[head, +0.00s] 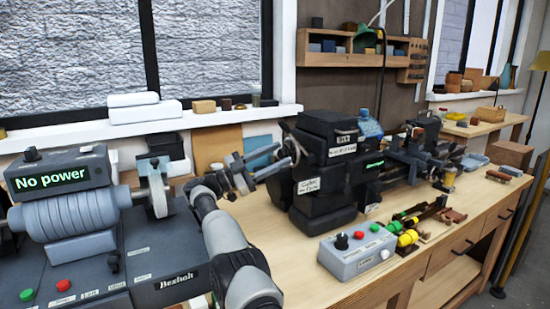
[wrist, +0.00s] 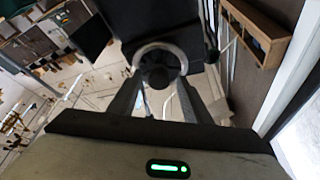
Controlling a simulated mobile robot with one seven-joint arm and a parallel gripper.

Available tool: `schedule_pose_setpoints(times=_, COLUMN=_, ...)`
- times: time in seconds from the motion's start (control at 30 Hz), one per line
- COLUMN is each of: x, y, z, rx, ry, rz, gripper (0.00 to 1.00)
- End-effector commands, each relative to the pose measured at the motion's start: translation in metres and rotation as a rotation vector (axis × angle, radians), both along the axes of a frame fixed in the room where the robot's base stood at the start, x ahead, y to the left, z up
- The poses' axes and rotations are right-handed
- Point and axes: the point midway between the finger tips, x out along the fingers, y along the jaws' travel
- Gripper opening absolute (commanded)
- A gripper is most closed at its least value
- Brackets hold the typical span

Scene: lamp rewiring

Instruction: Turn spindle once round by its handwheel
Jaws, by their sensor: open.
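The handwheel (head: 293,146) is a grey ring at the left end of the dark lathe headstock (head: 325,150) in the head view. In the wrist view the handwheel (wrist: 160,46) shows as a pale ring around a dark hub, straight ahead of my gripper. My gripper (head: 281,158) is open, with its fingers pointing right toward the wheel. In the wrist view the two fingers of my gripper (wrist: 160,82) stand apart, one on each side of the hub. I cannot tell whether they touch the wheel. The spindle itself is hidden inside the headstock.
A grey control box (head: 357,250) with knobs and coloured buttons sits on the wooden bench (head: 290,250). Small coloured parts lie to its right. A wooden wall shelf (head: 355,48) hangs behind.

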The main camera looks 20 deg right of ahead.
Motion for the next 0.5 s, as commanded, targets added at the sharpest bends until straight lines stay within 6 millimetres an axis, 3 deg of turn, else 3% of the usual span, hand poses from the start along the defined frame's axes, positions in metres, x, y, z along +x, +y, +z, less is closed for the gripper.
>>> schedule_pose_setpoints(times=0.5, x=0.0, y=0.001, z=0.086, rx=0.0, ry=0.0, rz=0.002, gripper=0.44)
